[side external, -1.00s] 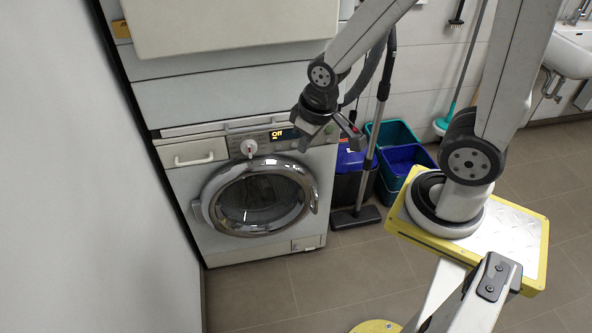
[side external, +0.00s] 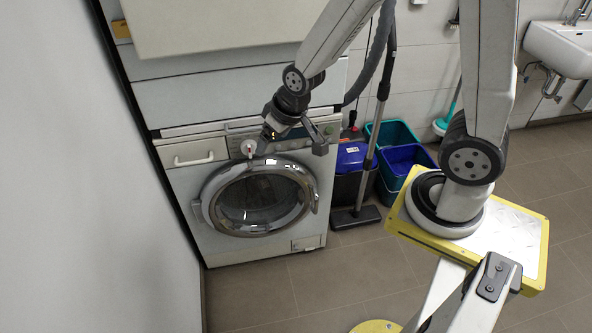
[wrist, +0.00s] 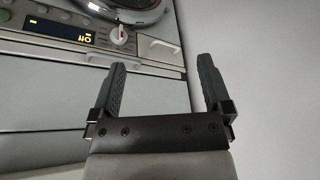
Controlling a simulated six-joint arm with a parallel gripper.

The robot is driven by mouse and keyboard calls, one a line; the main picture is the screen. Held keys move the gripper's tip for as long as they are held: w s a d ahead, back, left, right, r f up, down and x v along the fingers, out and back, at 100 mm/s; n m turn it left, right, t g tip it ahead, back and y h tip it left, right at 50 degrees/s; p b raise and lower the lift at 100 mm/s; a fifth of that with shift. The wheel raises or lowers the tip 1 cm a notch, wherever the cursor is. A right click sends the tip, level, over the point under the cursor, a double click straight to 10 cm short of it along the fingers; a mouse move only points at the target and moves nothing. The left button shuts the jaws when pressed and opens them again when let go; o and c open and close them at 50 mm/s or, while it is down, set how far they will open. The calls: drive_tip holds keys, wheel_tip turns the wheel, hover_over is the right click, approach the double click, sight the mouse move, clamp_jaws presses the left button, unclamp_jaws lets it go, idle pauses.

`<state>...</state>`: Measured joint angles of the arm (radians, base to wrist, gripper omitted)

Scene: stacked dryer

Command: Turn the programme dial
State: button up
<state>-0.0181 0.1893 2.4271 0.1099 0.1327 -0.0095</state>
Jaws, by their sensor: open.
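The programme dial (side external: 248,148) is a round white knob with a red mark on the washer's control panel, between the drawer handle and the display. In the wrist view the dial (wrist: 119,36) appears beyond the tip of the left finger, outside the gap between the fingers. My gripper (side external: 293,147) is open and empty in front of the panel, just right of the dial in the side view. Its spread fingers also show in the wrist view (wrist: 160,65).
The washer's round chrome door (side external: 258,196) is closed below the panel. The drawer handle (side external: 194,160) sticks out left of the dial. A vacuum tube (side external: 382,90) and buckets (side external: 400,160) stand to the right. A wall (side external: 80,180) runs along the left.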

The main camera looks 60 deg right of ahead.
drive_tip(key=w+d+f+m+t+h, duration=0.1)
drive_tip(key=w+f+m+t+h, duration=0.15)
drive_tip(key=w+f, duration=0.45)
drive_tip(key=w+d+f+m+t+h, duration=0.1)
drive_tip(key=w+f+m+t, duration=0.2)
drive_tip(key=w, duration=0.8)
drive_tip(key=m+t+h, duration=0.3)
drive_tip(key=h, duration=0.7)
approach(250, 153)
drive_tip(key=x, duration=0.3)
drive_tip(key=shift+s+a+r+y, duration=0.1)
drive_tip(key=shift+s+r+y, duration=0.05)
drive_tip(key=shift+r+y, duration=0.1)
drive_tip(key=shift+x, duration=3.9)
drive_tip(key=shift+f, duration=0.15)
